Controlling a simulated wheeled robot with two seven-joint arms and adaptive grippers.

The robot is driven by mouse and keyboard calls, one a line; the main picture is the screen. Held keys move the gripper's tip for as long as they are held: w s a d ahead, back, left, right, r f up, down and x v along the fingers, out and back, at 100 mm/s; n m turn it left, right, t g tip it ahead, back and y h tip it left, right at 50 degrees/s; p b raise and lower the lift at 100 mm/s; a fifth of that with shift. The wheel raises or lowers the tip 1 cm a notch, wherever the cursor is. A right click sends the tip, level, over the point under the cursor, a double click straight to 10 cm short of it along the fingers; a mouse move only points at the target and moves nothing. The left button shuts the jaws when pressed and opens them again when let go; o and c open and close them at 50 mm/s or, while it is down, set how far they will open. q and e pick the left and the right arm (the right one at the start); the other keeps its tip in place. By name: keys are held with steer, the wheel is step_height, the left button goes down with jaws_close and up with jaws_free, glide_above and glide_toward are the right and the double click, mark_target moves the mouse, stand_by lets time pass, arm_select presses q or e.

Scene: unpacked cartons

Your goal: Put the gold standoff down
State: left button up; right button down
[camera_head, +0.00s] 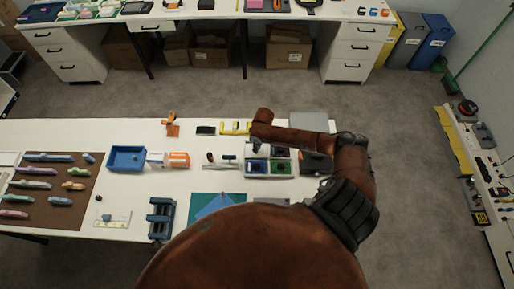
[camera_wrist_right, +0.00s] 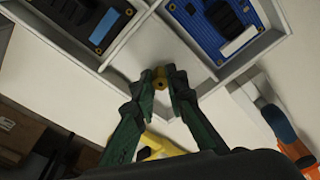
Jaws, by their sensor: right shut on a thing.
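The gold standoff (camera_wrist_right: 160,79) shows in the right wrist view, between the fingertips of my right gripper (camera_wrist_right: 160,86), which is shut on it. It is over a bare white compartment of the divided tray (camera_wrist_right: 276,42), near an outer corner. I cannot tell whether it touches the tray floor. In the head view my right gripper (camera_head: 256,149) is over the back left part of the tray, below the brown wrist. The standoff is too small to make out there. My left gripper is not in view.
Neighbouring compartments hold a blue board (camera_wrist_right: 228,22) and a dark board (camera_wrist_right: 88,18). An orange-handled tool (camera_wrist_right: 293,145) lies beside the tray. In the head view, a blue bin (camera_head: 127,159) stands left, a yellow item (camera_head: 235,128) behind, and a dark box (camera_head: 316,163) right.

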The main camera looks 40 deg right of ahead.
steer(key=shift+f, duration=0.15)
steer(key=c, duration=1.9)
jaws_free()
steer(key=shift+c, duration=0.2)
step_height(320, 180, up, 12)
steer(key=s, duration=0.1)
steer(key=shift+s+d, duration=0.2)
